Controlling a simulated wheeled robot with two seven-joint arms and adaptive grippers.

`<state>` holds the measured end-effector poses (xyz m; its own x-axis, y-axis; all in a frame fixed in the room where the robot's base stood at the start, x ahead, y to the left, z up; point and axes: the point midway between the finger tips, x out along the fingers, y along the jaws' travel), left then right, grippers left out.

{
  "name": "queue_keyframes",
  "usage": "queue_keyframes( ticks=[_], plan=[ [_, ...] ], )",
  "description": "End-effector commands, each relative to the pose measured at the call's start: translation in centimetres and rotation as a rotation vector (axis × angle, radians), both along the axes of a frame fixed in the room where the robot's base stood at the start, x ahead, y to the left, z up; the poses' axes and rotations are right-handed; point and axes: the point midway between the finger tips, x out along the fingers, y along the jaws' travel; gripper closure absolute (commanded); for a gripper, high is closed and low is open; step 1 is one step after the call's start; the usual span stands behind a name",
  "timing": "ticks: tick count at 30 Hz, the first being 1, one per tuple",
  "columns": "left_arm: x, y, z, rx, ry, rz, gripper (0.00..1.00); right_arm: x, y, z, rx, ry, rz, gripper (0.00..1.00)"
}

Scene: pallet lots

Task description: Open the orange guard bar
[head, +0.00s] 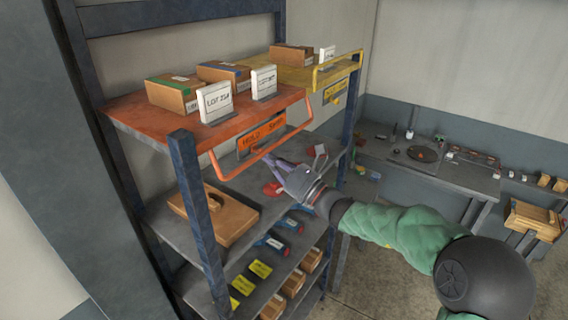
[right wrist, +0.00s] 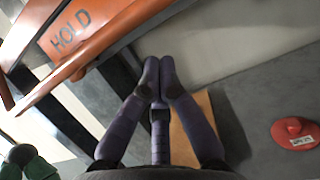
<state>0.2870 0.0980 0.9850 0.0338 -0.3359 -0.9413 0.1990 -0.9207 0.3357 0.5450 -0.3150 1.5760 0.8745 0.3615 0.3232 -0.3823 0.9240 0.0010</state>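The orange guard bar (head: 236,171) is a U-shaped rod across the front of the orange upper shelf, hanging below its edge in front of an orange HOLD plate (head: 262,136). In the right wrist view the bar (right wrist: 45,88) slants across the upper left, near the HOLD plate (right wrist: 72,32). My right gripper (head: 268,160) is just below and beside the bar's right half in the head view. In the right wrist view its fingertips (right wrist: 159,75) meet with nothing visible between them, and the bar lies outside them. Contact with the bar cannot be told.
Boxes (head: 174,93) and white lot cards (head: 214,102) stand on the orange shelf. A yellow bar (head: 337,68) fronts the neighbouring yellow section. Below, a grey shelf holds a brown wooden piece (head: 222,216) and a red tag (right wrist: 296,132). A blue rack post (head: 196,215) stands at left.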

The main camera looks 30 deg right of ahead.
Motion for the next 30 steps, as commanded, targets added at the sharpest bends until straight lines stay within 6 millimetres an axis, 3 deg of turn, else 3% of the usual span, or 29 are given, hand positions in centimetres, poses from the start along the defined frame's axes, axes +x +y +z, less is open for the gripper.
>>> queue_keyframes(
  ticks=[2,9,30],
  plan=[
    [0.0,0.0,0.6,0.000,0.000,0.000,0.60,0.6,0.3,0.7,0.000,0.000,0.000,1.00],
    [0.0,0.0,1.7,0.000,0.000,0.000,0.60,-1.8,-0.8,2.1,0.000,0.000,-0.002,1.00],
    [0.0,0.0,2.6,0.000,0.000,0.000,0.60,-2.8,-1.2,2.7,-0.014,0.029,-0.002,1.00]
  ],
)
